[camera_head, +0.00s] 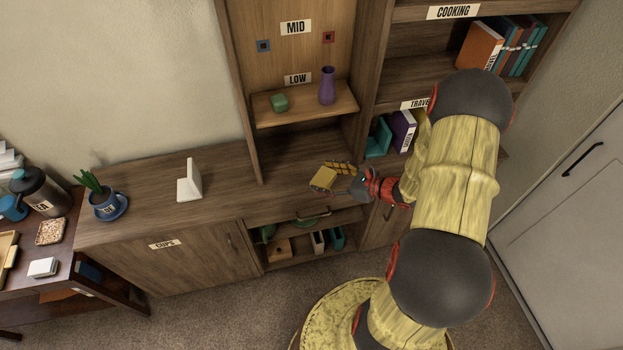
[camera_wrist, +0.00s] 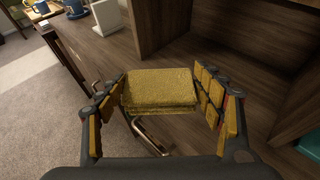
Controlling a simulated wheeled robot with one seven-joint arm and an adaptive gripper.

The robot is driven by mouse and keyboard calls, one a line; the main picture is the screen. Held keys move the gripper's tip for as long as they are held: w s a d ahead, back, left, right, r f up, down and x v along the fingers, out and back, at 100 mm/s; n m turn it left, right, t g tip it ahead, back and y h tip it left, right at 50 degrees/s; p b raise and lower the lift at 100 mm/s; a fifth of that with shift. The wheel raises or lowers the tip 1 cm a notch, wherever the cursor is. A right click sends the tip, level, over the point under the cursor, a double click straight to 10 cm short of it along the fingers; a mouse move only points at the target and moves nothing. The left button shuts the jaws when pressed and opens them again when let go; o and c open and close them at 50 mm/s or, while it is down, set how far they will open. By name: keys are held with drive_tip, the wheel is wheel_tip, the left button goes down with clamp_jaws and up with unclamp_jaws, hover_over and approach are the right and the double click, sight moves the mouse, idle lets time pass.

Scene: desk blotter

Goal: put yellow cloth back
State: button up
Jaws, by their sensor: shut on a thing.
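The yellow cloth (camera_wrist: 160,90) is a folded, layered block between the two fingers of my gripper (camera_wrist: 160,98) in the wrist view. My gripper is shut on it, with padded fingers on its left and right sides. In the head view the cloth (camera_head: 323,179) is at the tip of my gripper (camera_head: 335,180), by the wooden cabinet top (camera_head: 225,195) and below the LOW shelf. I cannot tell whether the cloth touches the wood under it.
The LOW shelf (camera_head: 305,105) holds a green block (camera_head: 279,102) and a purple vase (camera_head: 327,86). A white stand (camera_head: 190,182) and a potted plant (camera_head: 104,202) are on the cabinet top to the left. Books (camera_head: 402,130) stand at right. The cabinet top between is clear.

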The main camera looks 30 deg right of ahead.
sight(320, 173)
drive_tip(key=w+f, duration=0.1)
drive_tip(key=w, duration=0.1)
drive_tip(key=w+f, duration=0.1)
drive_tip(key=w, duration=0.1)
drive_tip(key=shift+d+f+b, duration=0.1)
drive_tip(key=shift+b, duration=0.3)
drive_tip(key=w+f, duration=0.1)
drive_tip(key=w+f+b, duration=0.1)
drive_tip(key=f, duration=0.1)
drive_tip(key=w+f, duration=0.2)
drive_tip(key=shift+d+b, duration=0.25)
drive_tip(key=shift+b, duration=0.1)
drive_tip(key=shift+w+f+b, duration=0.15)
drive_tip(key=shift+f+b, duration=0.2)
drive_tip(key=shift+f, duration=0.5)
drive_tip(key=shift+w+f+b, duration=0.1)
drive_tip(key=shift+f+b, duration=0.25)
drive_tip(key=shift+f, duration=0.5)
drive_tip(key=shift+f, duration=0.2)
drive_tip(key=o, duration=1.1)
drive_tip(key=shift+r, duration=0.1)
